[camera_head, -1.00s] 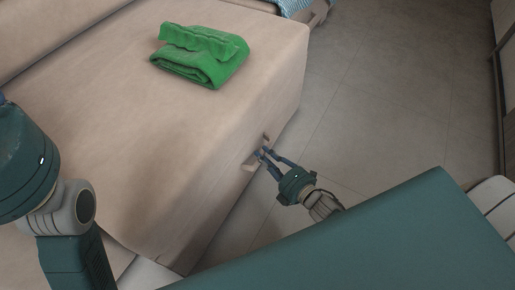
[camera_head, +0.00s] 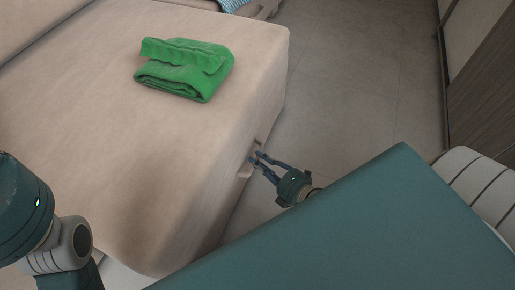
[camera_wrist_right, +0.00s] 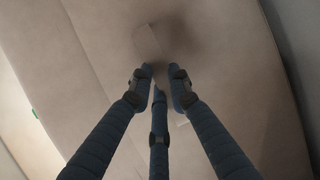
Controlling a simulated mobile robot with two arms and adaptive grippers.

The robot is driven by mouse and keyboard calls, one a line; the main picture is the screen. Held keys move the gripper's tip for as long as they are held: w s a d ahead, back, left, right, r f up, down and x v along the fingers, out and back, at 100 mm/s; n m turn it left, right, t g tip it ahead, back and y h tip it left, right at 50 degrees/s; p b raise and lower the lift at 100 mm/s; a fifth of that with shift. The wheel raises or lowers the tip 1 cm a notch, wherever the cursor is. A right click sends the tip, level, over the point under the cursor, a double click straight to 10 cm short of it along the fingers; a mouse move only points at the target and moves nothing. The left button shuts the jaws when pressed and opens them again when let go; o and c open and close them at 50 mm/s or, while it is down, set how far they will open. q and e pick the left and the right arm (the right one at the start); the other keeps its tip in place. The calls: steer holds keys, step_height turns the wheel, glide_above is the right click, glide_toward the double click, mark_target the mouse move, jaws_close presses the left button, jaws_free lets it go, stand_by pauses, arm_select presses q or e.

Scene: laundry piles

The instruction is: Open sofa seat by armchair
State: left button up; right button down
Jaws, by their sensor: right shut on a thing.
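The beige sofa seat (camera_head: 110,140) fills the left and middle of the head view, with its front side facing right. A small pull tab (camera_head: 245,170) sticks out of that side. My right gripper (camera_head: 255,160) is at the tab, with its fingers shut on it. In the right wrist view the three fingers (camera_wrist_right: 160,80) come together against the beige fabric, and a tab-like piece (camera_wrist_right: 148,42) shows just beyond the tips. The exact grip is shadowed. My left arm shows at the left edge, but its gripper is out of view.
A folded green cloth (camera_head: 185,70) lies on top of the seat. Grey tiled floor (camera_head: 350,90) is clear to the right of the sofa. A wooden panelled unit (camera_head: 485,80) stands at the far right. Blue patterned fabric (camera_head: 232,4) shows at the top.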

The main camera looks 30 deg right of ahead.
steer(key=shift+s+f, duration=0.1)
steer(key=shift+f, duration=0.05)
steer(key=c, duration=1.6)
jaws_free()
steer(key=v, duration=1.2)
